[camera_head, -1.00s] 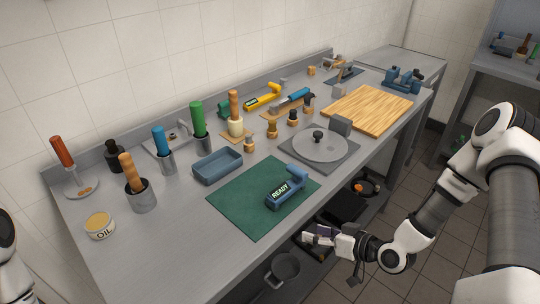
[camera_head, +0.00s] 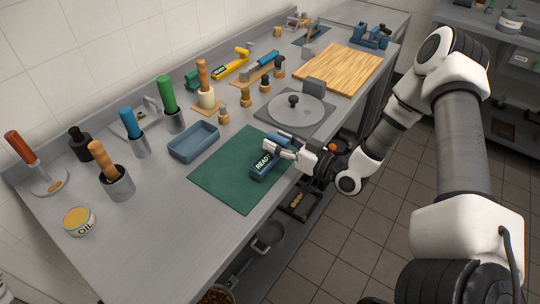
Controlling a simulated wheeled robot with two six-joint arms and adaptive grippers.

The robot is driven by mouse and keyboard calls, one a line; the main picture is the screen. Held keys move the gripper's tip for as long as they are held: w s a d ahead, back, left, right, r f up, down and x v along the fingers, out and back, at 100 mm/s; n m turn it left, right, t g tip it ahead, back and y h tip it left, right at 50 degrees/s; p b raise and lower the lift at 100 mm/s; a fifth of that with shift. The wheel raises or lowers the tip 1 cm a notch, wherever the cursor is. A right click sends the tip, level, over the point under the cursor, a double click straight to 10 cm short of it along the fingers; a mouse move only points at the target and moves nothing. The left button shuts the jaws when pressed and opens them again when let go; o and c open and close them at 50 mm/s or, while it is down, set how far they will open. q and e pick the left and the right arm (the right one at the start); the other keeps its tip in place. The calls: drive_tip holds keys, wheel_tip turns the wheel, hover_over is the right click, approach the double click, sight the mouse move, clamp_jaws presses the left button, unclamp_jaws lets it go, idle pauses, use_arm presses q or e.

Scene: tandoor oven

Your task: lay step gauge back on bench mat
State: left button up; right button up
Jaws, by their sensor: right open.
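The green bench mat (camera_head: 222,178) lies flat near the bench's front edge. A blue tool with a READY label (camera_head: 263,164), which may be the step gauge, lies on the mat's right part. My right gripper (camera_head: 272,146) is open at this tool's far end, coming in from the right over the mat's edge. The fingers overlap the tool in the picture and hide part of it. I cannot tell whether they touch it. My left gripper is not in view.
A blue tray (camera_head: 194,141) stands left of the mat. A grey plate with a round disc and knob (camera_head: 295,108) lies behind my right gripper, with a wooden board (camera_head: 340,68) beyond. Cups with handled tools (camera_head: 118,184) and an oil tin (camera_head: 79,220) stand left.

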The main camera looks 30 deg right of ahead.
drive_tip(key=shift+s+d+r, duration=0.1)
drive_tip(key=shift+s+d, duration=0.05)
drive_tip(key=shift+s, duration=0.05)
drive_tip(key=c, duration=1)
clamp_jaws()
drive_tip(key=shift+r, duration=0.1)
